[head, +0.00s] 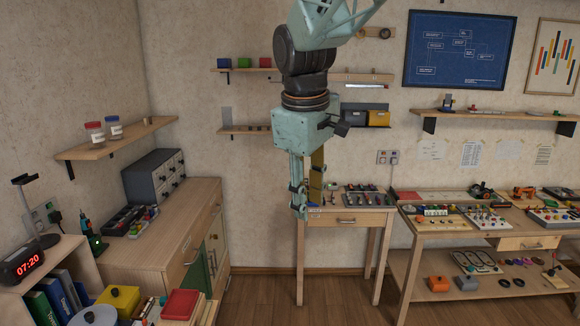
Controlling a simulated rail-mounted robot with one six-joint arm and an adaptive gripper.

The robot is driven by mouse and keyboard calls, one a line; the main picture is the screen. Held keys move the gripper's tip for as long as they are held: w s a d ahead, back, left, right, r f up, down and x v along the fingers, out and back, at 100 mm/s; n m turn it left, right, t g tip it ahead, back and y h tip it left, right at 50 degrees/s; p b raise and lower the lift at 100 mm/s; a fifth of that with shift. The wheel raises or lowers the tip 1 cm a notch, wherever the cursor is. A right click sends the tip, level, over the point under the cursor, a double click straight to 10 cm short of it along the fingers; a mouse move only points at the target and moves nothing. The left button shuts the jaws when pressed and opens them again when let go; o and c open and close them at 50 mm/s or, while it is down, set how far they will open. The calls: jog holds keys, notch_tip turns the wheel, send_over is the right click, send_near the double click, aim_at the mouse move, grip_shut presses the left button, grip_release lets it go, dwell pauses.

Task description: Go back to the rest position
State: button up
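My gripper (305,207) hangs down from my arm in the middle of the head view, in front of the left end of a small wooden table (345,222). A teal finger linkage shows on its left side. A yellow-brown upright piece (317,178) shows just right of it; I cannot tell whether it is part of the gripper or something behind. The fingertips are small and overlap the table edge in the picture, so their opening is unclear. I see no object clearly held.
A wooden cabinet (165,240) with a grey drawer unit (153,177) stands left. A workbench (480,238) with boards and parts stands right. Wall shelves hold jars (95,135) and coloured boxes (244,62). Floor (265,290) in front of the small table is clear.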

jog(key=s+d+r+m, duration=0.2)
jog(key=s+d, duration=0.4)
jog(key=s, duration=0.2)
jog(key=s+d+r+m, duration=0.2)
jog(key=s+d+m, duration=0.1)
jog(key=s+d, duration=0.4)
jog(key=s+d+f+m, duration=0.1)
jog(key=s+f+m, duration=0.1)
jog(key=s, duration=0.9)
jog(key=s+d+f+m+t, duration=0.1)
jog(key=s+d+f+m, duration=0.1)
jog(key=s, duration=0.9)
jog(key=shift+d+f+m+y+b, duration=0.15)
jog(key=shift+f+m+y+b, duration=0.2)
jog(key=shift+f+m, duration=0.35)
